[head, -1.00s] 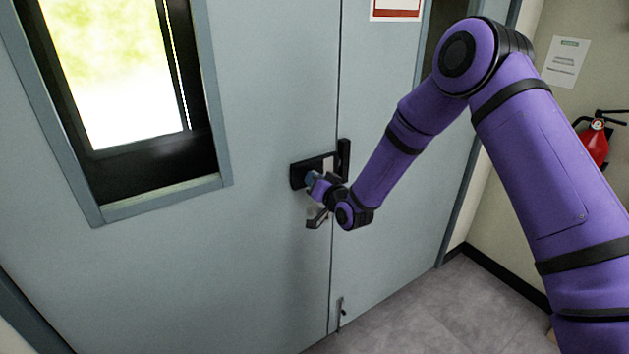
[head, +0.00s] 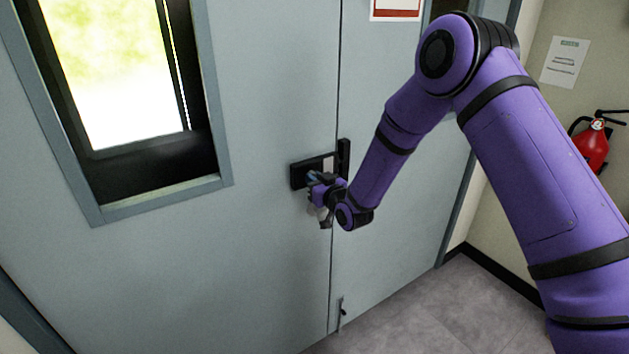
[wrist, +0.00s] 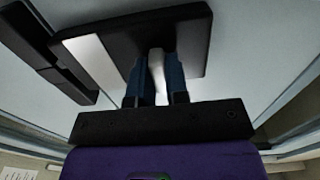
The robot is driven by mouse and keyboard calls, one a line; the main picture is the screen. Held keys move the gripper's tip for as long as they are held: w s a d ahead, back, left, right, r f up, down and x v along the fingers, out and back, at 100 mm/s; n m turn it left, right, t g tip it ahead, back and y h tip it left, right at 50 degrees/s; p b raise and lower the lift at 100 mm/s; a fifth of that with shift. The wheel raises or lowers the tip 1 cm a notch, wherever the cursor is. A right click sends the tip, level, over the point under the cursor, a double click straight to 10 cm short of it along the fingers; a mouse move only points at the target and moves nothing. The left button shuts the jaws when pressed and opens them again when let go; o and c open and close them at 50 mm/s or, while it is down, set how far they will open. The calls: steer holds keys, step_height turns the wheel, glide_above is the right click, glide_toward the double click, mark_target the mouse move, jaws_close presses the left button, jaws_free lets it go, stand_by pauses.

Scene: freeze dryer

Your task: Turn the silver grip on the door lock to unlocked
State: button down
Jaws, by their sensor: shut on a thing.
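The door lock (head: 302,172) is a black plate with a pale patch, mounted on the grey double door beside the seam. In the wrist view the lock's black plate (wrist: 192,40) fills the upper middle. The silver grip (wrist: 156,72) stands out from it, between the two blue fingers of my gripper (wrist: 156,82). My gripper is shut on the silver grip. In the head view my gripper (head: 314,180) is at the lock, and my wrist hides the grip there. I cannot tell the grip's exact angle.
A black upright piece (head: 344,158) sits right of the lock across the door seam. A dark-framed window (head: 152,172) is in the left door leaf. A red fire extinguisher (head: 592,147) hangs on the right wall. The grey floor (head: 420,315) below is clear.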

steer(key=shift+f, duration=0.1)
steer(key=c, duration=1.1)
jaws_free()
steer(key=shift+s, duration=0.1)
steer(key=v, duration=1)
steer(key=shift+s+d, duration=0.25)
steer(key=shift+d, duration=0.05)
